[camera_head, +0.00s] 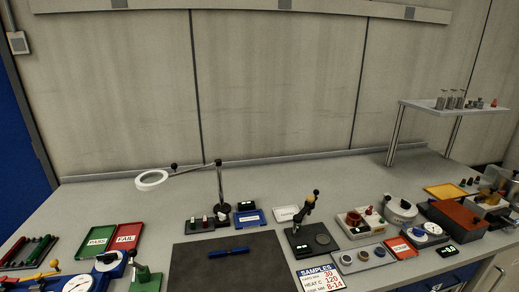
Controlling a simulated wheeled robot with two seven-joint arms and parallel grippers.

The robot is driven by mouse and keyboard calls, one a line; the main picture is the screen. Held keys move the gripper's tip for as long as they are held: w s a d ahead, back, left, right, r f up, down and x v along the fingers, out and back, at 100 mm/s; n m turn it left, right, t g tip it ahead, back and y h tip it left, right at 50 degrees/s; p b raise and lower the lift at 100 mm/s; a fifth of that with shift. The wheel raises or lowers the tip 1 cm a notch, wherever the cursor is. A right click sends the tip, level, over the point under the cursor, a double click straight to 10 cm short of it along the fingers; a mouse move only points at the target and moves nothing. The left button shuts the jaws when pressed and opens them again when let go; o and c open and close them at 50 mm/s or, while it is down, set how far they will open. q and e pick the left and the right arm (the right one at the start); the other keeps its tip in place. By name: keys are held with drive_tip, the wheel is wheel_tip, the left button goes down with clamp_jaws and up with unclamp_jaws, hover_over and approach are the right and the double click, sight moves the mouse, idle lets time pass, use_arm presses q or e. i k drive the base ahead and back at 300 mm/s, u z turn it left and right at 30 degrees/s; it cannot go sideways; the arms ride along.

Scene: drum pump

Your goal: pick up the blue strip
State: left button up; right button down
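The blue strip (229,252) lies flat on the dark mat (210,275) at the front middle of the bench. It is short and narrow, runs nearly left to right, and has a darker patch near its middle. Nothing covers it. Neither of my grippers shows in the head view.
A ring lamp on a jointed stand (152,180) rises behind the mat. Green and red trays (126,237) lie to the left. A small black press (303,238) and a samples card (319,278) are to the right. The mat around the strip is clear.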

sight(222, 253)
drive_tip(key=z, duration=1.8)
drive_tip(key=i, duration=0.75)
drive_tip(key=u, duration=2.15)
